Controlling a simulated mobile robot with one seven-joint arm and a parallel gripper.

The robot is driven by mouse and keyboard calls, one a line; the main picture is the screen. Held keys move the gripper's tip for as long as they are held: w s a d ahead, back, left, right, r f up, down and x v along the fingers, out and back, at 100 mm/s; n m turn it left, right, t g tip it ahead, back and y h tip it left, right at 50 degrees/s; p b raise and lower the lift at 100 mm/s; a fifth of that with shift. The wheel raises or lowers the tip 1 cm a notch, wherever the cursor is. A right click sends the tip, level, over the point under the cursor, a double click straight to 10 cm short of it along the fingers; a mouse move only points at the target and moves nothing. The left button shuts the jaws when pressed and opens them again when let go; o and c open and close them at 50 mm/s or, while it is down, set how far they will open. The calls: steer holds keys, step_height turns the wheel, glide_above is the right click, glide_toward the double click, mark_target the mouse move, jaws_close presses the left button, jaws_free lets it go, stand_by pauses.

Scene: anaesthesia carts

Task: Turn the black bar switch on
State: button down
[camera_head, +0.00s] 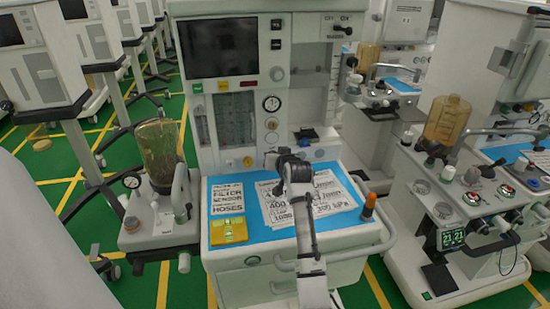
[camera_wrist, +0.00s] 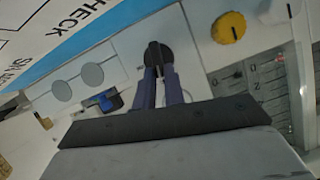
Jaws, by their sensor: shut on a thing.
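A round black knob with a raised bar (camera_wrist: 155,54) sits on the pale front panel in the wrist view, its bar roughly upright in the picture. The two dark fingers of my gripper (camera_wrist: 159,76) are shut on the bar from either side. In the head view my gripper (camera_head: 284,156) reaches the lower front panel of the middle cart (camera_head: 236,162), and my arm hides the knob there. A separate black switch (camera_head: 343,30) with OFF and ON marks is at the cart's upper right, apart from my gripper. No marks are readable around the gripped knob.
A yellow knob (camera_wrist: 229,27) and a blue-black fitting (camera_wrist: 104,101) flank the gripped knob. Below is a blue work surface (camera_head: 254,178) with printed sheets, a yellow pad (camera_head: 228,230) and an orange-topped bottle (camera_head: 368,207). Other carts (camera_head: 461,205) stand close by.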

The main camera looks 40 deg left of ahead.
steer(key=m, duration=0.1)
steer(key=m+g+y+b, duration=0.1)
steer(key=w+f+m+y+b, duration=0.1)
steer(key=shift+d+m+g, duration=0.3)
steer(key=shift+d+m, duration=0.05)
steer(key=shift+m, duration=0.05)
steer(key=shift+w+d+f+m+g+y+b, duration=0.1)
steer(key=shift+m+g+y+b, duration=0.1)
steer(key=shift+m+y+b, duration=0.45)
steer(key=shift+w+d+f+m+g+y+b, duration=0.1)
steer(key=shift+m+g+y+b, duration=0.25)
steer(key=shift+m, duration=0.5)
steer(key=c, duration=1.5)
jaws_free()
steer(key=b+v, duration=0.3)
steer(key=v, duration=1.1)
steer(key=shift+s+a+r, duration=0.1)
steer(key=shift+s+a, duration=0.05)
